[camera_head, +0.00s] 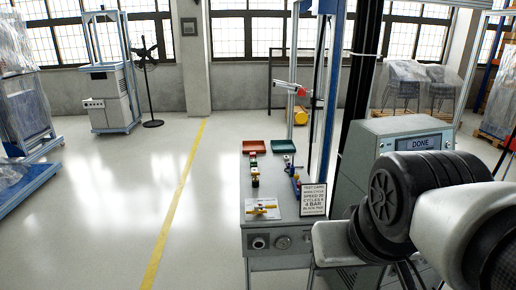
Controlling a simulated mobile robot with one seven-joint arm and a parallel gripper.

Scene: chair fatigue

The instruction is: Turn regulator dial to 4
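Two round fittings sit on the front panel of the grey bench (264,222). The left one is a dark-centred knob (258,242); the right one is a paler disc (283,242). I cannot tell for sure which is the regulator dial, and no scale or setting is readable. A test card (313,199) stands on the bench top; a line on it seems to read "4 BAR", the rest is mostly too small. My arm fills the lower right, to the right of the bench. My gripper is not visible.
On the bench are a red tray (254,146), a green tray (282,146), small coloured parts and a white plate with a yellow piece (262,209). A console (408,138) reading "DONE" stands behind my arm. The floor left of the bench is clear, with a yellow line (176,208).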

